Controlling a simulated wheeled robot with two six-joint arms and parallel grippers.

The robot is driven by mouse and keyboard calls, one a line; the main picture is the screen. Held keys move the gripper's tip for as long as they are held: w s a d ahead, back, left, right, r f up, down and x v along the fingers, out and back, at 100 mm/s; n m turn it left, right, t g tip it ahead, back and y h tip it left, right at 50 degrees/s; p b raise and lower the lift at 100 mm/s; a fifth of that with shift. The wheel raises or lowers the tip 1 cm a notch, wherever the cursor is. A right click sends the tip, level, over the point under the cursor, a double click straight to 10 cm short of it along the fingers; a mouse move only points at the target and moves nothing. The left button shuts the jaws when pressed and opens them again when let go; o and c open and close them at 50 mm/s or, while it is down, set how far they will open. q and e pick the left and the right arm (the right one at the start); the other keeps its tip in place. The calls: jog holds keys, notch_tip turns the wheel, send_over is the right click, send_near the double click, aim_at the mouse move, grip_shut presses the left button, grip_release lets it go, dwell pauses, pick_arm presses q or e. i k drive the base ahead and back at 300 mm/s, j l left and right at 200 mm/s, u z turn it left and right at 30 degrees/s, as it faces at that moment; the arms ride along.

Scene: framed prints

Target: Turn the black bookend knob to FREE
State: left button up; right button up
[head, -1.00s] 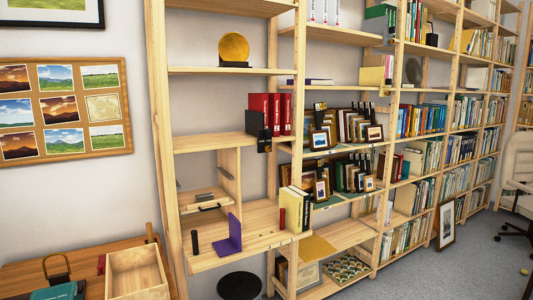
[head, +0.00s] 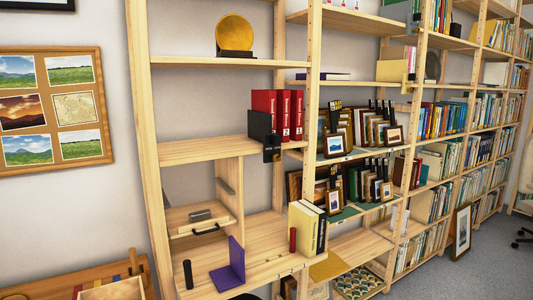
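A black bookend (head: 261,124) stands on the middle shelf at the left end of a row of red books (head: 286,114). A small black fitting (head: 271,150) sits on the front edge of that shelf, just below and right of the bookend. It may be the knob, but its markings and the way it points are too small to read. Neither of my grippers is in the head view.
A purple bookend (head: 230,268), a black cylinder (head: 188,274) and yellow books (head: 306,228) stand on the lower shelf. Framed pictures (head: 335,144) fill the bay to the right. A wooden box (head: 112,290) is at the bottom left.

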aim_at(275, 158)
jog(key=i+l+u, duration=0.2)
jog(key=i+l, duration=0.6)
jog(key=i+l+u, duration=0.2)
jog(key=i+l, duration=0.6)
jog(key=l, duration=0.15)
